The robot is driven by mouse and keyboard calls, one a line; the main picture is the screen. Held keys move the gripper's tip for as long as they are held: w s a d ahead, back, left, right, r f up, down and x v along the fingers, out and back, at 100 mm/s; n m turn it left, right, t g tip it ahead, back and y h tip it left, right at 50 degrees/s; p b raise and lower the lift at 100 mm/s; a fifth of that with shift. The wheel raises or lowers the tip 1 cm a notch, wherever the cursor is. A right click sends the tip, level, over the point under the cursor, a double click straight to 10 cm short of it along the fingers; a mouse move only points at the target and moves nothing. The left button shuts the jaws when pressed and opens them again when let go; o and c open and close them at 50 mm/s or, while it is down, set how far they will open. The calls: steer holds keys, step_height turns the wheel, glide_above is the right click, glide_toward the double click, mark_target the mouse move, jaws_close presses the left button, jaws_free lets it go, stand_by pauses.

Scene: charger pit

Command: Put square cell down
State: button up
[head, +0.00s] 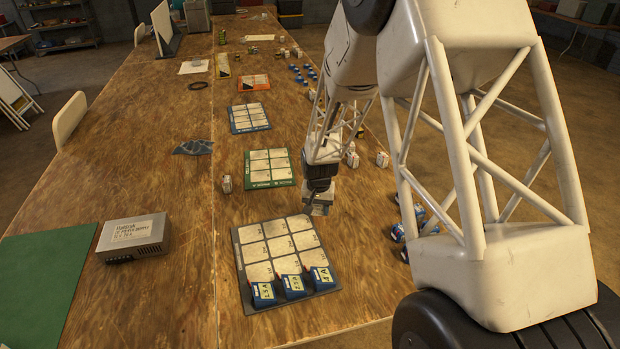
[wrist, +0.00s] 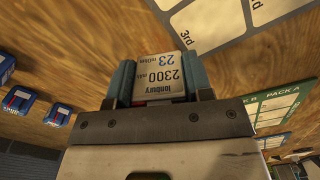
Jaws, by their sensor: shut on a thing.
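In the head view my gripper (head: 318,208) hangs over the table just right of the near grey tray's (head: 246,284) far corner. The held cell is hard to make out in the head view. The tray has a grid of pale marked places, and its nearest row holds three blue cells (head: 292,281). The places in the rows behind look empty. In the wrist view part of the tray (wrist: 222,52) shows at the upper right, with a place marked "3rd".
A green-edged tray (head: 292,176), a blue tray (head: 234,127) and an orange tray (head: 243,88) lie farther back. A grey power supply box (head: 134,238) and a green mat (head: 45,275) are at left. Blue cells (wrist: 60,112) lie near the right edge.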

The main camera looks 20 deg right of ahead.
steer(key=shift+w, duration=0.1)
steer(key=w, duration=0.5)
steer(key=w+f, duration=0.1)
steer(key=w, duration=0.4)
steer(key=w+d, duration=0.1)
steer(key=w, duration=0.5)
steer(key=shift+f, duration=0.25)
steer(key=shift+f, duration=0.1)
steer(key=shift+f, duration=1.65)
steer(key=shift+f, duration=0.15)
steer(key=o, duration=1)
step_height(320, 180, up, 12)
